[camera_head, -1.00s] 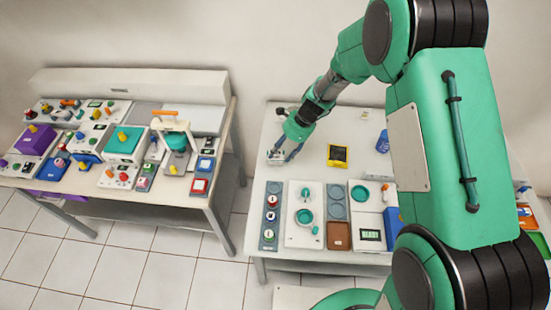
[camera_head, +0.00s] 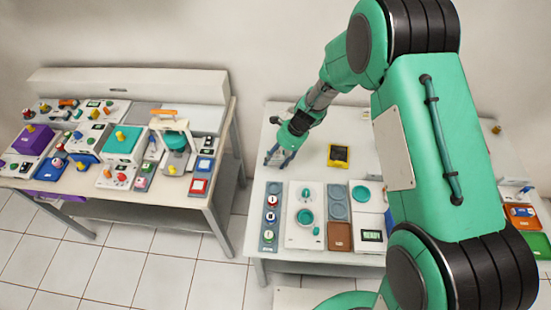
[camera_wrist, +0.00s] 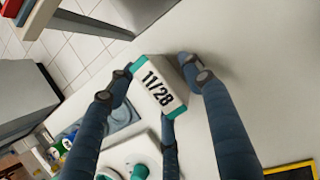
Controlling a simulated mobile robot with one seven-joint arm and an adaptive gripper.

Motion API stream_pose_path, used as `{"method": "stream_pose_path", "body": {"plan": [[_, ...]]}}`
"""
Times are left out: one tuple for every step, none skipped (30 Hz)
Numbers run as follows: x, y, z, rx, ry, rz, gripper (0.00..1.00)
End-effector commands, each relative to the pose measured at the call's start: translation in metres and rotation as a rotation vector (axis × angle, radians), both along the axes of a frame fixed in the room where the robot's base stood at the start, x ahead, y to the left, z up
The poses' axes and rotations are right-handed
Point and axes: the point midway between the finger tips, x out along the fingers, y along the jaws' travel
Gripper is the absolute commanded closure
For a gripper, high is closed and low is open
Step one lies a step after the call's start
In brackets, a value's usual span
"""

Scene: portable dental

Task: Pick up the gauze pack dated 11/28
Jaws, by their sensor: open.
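The gauze pack (camera_wrist: 158,88) is a small white block with teal ends, marked 11/28 in black. In the wrist view it lies between the fingertips of my gripper (camera_wrist: 160,74), with a finger on its left and one on its right. A further finger shows just below it. I cannot tell whether the fingers touch it. In the head view my gripper (camera_head: 279,158) is low over the left part of the right table, open, and its fingers hide the pack there.
A yellow-edged black tray (camera_head: 339,156) lies to the right of my gripper. A grey strip with round buttons (camera_head: 270,232) and a white unit with teal dishes (camera_head: 304,238) stand in front. The table's left edge is close by. A second, crowded table (camera_head: 110,190) stands left.

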Motion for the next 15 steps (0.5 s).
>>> {"method": "stream_pose_path", "body": {"plan": [[-0.0001,-0.0001,0.0,0.0,0.0,0.0,0.49],[-0.0001,-0.0001,0.0,0.0,0.0,0.0,0.49],[-0.0001,-0.0001,0.0,0.0,0.0,0.0,0.49],[-0.0001,-0.0001,0.0,0.0,0.0,0.0,0.49],[-0.0001,-0.0001,0.0,0.0,0.0,0.0,0.49],[-0.0001,-0.0001,0.0,0.0,0.0,0.0,0.49],[-0.0001,-0.0001,0.0,0.0,0.0,0.0,0.51],[-0.0001,-0.0001,0.0,0.0,0.0,0.0,0.57],[-0.0001,-0.0001,0.0,0.0,0.0,0.0,0.65],[-0.0001,-0.0001,0.0,0.0,0.0,0.0,0.71],[-0.0001,-0.0001,0.0,0.0,0.0,0.0,0.77],[-0.0001,-0.0001,0.0001,0.0,0.0,0.0,0.85],[-0.0001,-0.0001,0.0001,0.0,0.0,0.0,0.9],[-0.0001,-0.0001,0.0001,0.0,0.0,0.0,0.9],[-0.0001,-0.0001,0.0001,0.0,0.0,0.0,0.9]]}}
